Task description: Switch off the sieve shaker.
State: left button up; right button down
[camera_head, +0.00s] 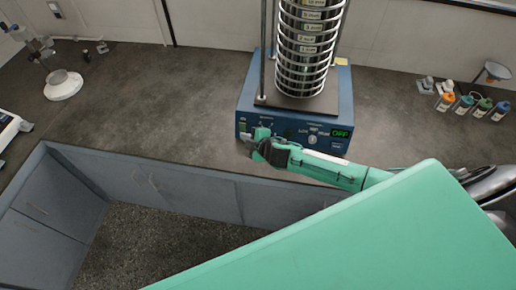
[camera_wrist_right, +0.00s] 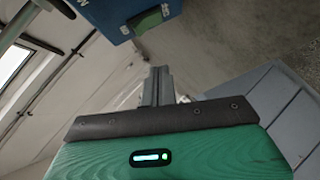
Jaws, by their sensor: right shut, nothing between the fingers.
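The sieve shaker has a blue base (camera_head: 244,104) on the dark bench, with a stack of ringed metal sieves (camera_head: 306,50) upright on it. A small display (camera_head: 342,133) at the right of its front panel glows green and seems to read OFF. My right gripper (camera_head: 249,139) is shut and empty, close to the left end of the front panel. In the right wrist view, its fingers (camera_wrist_right: 158,84) point toward the blue base (camera_wrist_right: 106,14), which carries a green rocker switch (camera_wrist_right: 152,19). A gap shows between fingertips and switch. My left gripper is out of view.
The bench top (camera_head: 165,105) is clear left of the shaker. Several small bottles (camera_head: 464,104) stand at the right. A stand with a white base (camera_head: 63,88) is at the far left. Grey cabinets (camera_head: 195,190) lie below the front edge.

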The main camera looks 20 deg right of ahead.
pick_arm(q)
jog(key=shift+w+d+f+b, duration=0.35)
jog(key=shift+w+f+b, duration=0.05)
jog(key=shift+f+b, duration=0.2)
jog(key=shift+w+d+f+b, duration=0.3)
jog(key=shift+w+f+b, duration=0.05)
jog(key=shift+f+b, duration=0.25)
pick_arm(e)
jog(key=f+v, duration=0.1)
jog(key=v, duration=0.6)
jog(key=shift+s+d, duration=0.2)
jog(key=shift+s, duration=0.15)
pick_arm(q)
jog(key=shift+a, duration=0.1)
pick_arm(e)
jog(key=shift+r, duration=0.1)
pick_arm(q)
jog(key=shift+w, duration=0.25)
